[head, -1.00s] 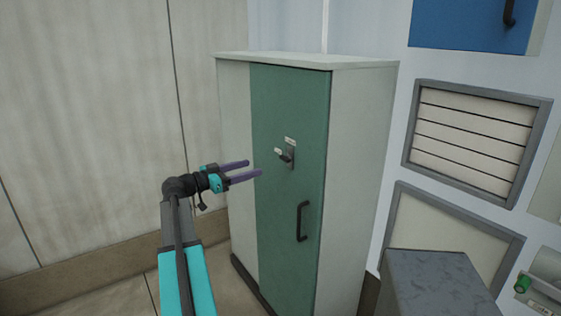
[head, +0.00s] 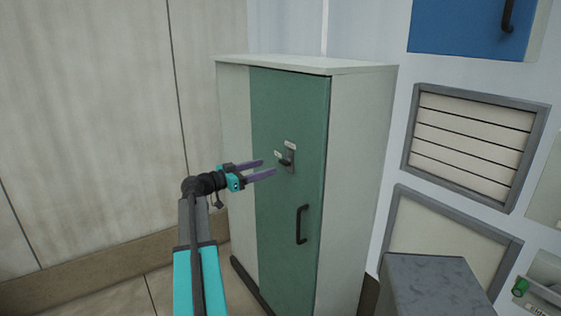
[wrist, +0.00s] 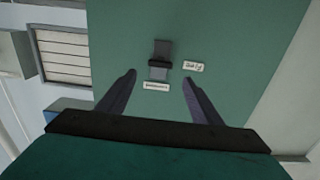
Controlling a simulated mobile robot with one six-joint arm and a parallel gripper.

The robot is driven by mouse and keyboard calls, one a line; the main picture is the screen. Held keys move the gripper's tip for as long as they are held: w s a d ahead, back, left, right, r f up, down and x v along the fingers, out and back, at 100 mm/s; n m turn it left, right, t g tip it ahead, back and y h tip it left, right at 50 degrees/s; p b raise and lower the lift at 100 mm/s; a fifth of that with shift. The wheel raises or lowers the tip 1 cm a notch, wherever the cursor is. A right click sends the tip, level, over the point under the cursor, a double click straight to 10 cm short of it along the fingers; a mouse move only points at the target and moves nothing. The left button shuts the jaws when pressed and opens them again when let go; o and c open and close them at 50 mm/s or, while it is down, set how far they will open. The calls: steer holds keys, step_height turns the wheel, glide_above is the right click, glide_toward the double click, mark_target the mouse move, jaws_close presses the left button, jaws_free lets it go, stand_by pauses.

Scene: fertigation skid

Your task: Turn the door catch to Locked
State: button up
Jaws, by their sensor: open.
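The door catch (head: 287,162) is a small dark handle on a grey plate, on the green door (head: 290,105) of a tall pale cabinet. In the wrist view the catch (wrist: 159,62) shows a dark crosspiece on the plate. One white label (head: 290,145) is above it and another (head: 278,154) to its left; their lettering is too small to read. My gripper (head: 269,167) is open and empty, its purple fingers pointing at the catch from the left. In the wrist view the catch lies just beyond and between the fingertips (wrist: 158,77), apparently not touched.
A black door pull (head: 302,223) is below the catch. A grey block (head: 430,283) stands at the front right. A slatted panel (head: 475,140) and a blue box (head: 470,25) are on the right wall. The space left of the cabinet is free.

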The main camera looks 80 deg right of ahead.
mark_target(282, 162)
steer(key=p+x, duration=0.2)
steer(key=x, duration=0.6)
steer(key=shift+d, duration=0.1)
